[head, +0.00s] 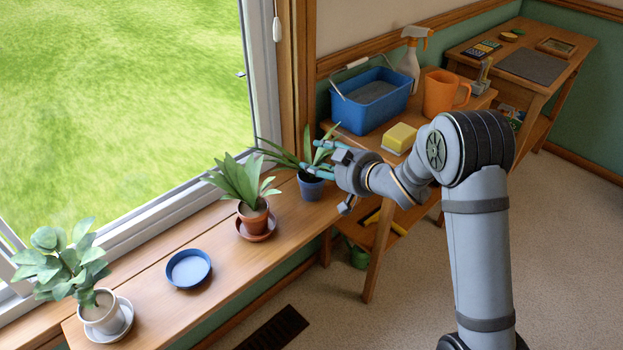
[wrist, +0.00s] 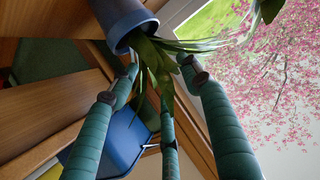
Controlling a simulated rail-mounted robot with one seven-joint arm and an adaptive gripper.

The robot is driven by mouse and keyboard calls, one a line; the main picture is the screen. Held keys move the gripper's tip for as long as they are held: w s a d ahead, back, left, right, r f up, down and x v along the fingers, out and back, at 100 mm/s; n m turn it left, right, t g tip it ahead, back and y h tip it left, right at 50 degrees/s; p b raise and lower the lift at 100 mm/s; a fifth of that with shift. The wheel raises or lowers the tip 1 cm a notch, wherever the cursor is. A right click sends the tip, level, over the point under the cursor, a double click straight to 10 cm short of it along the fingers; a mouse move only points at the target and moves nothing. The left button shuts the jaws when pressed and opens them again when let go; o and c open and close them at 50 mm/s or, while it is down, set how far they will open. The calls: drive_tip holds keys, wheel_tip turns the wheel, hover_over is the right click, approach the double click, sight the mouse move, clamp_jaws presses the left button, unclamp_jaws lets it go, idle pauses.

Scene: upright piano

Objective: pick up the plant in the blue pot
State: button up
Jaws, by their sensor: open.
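The plant in the blue pot (head: 311,187) stands on the wooden window sill, near the sill's far end. Its long green leaves spread left and right above the pot. My gripper (head: 316,157) is open, with its teal fingers among the leaves just above the pot. In the wrist view, the blue pot (wrist: 123,20) shows at the top edge, partly cut off. The fingers of my gripper (wrist: 160,72) reach toward it, with leaves between them. I cannot tell whether any finger touches the plant.
A plant in a terracotta pot (head: 252,219) stands close by on the left. An empty blue saucer (head: 188,270) and a plant in a white pot (head: 104,316) are further left on the sill (head: 280,245). A blue bucket (head: 370,115), yellow sponge (head: 399,138) and orange jug (head: 440,94) stand behind.

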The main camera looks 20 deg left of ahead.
sight(308, 156)
drive_tip(key=shift+x, duration=3.1)
drive_tip(key=shift+w+d+f, duration=0.1)
drive_tip(key=shift+w+d, duration=0.05)
drive_tip(key=shift+c, duration=0.9)
clamp_jaws()
